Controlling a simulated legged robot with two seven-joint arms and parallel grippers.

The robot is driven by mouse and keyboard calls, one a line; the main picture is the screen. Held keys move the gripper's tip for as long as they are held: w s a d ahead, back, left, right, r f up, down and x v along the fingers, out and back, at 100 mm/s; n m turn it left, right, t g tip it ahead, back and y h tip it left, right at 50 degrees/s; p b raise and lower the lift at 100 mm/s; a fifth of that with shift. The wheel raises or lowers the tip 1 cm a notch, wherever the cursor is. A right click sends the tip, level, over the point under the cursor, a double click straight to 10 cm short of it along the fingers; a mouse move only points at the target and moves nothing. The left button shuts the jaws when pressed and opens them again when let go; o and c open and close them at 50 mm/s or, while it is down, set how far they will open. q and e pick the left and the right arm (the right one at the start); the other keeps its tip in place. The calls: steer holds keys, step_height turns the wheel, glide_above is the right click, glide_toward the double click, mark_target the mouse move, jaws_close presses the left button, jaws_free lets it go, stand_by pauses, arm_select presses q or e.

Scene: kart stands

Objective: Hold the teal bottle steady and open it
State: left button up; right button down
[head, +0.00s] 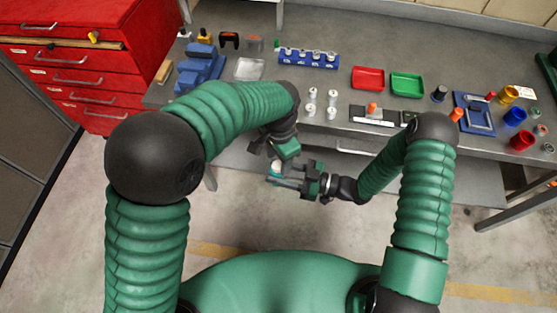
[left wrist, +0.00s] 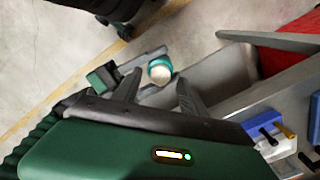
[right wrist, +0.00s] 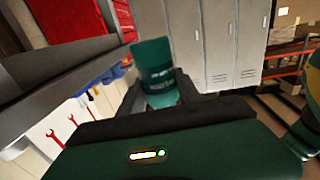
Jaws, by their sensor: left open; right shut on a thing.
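The teal bottle (right wrist: 154,62) stands up between the fingers of my right gripper (right wrist: 160,90) in the right wrist view, and that gripper is shut on it. In the left wrist view its round whitish top with a teal rim (left wrist: 160,71) faces my left gripper (left wrist: 160,80). The left gripper is open, its two fingertips on either side of the top with gaps. In the head view the left gripper (head: 275,150) is above the right gripper (head: 292,180), in front of the bench. The bottle (head: 277,168) is small and partly covered there.
The grey workbench (head: 230,98) lies beyond, with a blue vise (head: 200,66), a red tray (head: 368,78), a green tray (head: 407,84) and a blue rack (head: 308,58). A red drawer cabinet (head: 75,60) stands at left. Open floor lies below the grippers.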

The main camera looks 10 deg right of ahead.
arm_select(q)
step_height(320, 180, up, 6)
steer(key=shift+r, duration=0.1)
steer(key=shift+c, duration=0.4)
step_height(320, 180, down, 8)
jaws_close()
stand_by(0.4)
steer(key=n, duration=0.2)
steer(key=shift+n, duration=0.3)
steer(key=shift+o, duration=0.4)
jaws_free()
